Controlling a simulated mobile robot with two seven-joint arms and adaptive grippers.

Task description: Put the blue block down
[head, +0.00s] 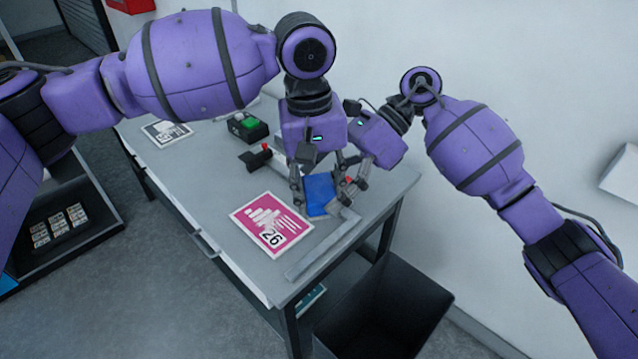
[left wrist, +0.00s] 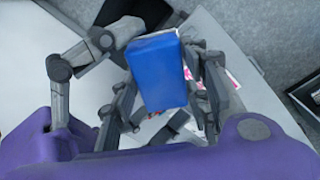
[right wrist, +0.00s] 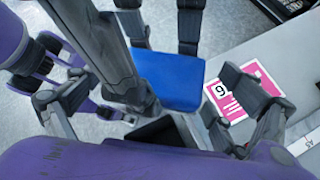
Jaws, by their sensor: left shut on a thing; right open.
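The blue block (head: 318,194) is above or on the grey table (head: 215,165), near its right end; I cannot tell whether it touches the top. My left gripper (head: 315,179) is shut on the blue block, which also shows between its fingers in the left wrist view (left wrist: 158,75). My right gripper (head: 352,184) is open, close beside the block on its right. In the right wrist view the block (right wrist: 168,80) lies beyond the spread fingers of my right gripper (right wrist: 185,100). The fingers partly hide the block.
A grey metal strip (head: 322,247) runs along the table's near right end. A black-and-green device (head: 248,127) stands farther back. An open black bin (head: 385,305) stands on the floor below.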

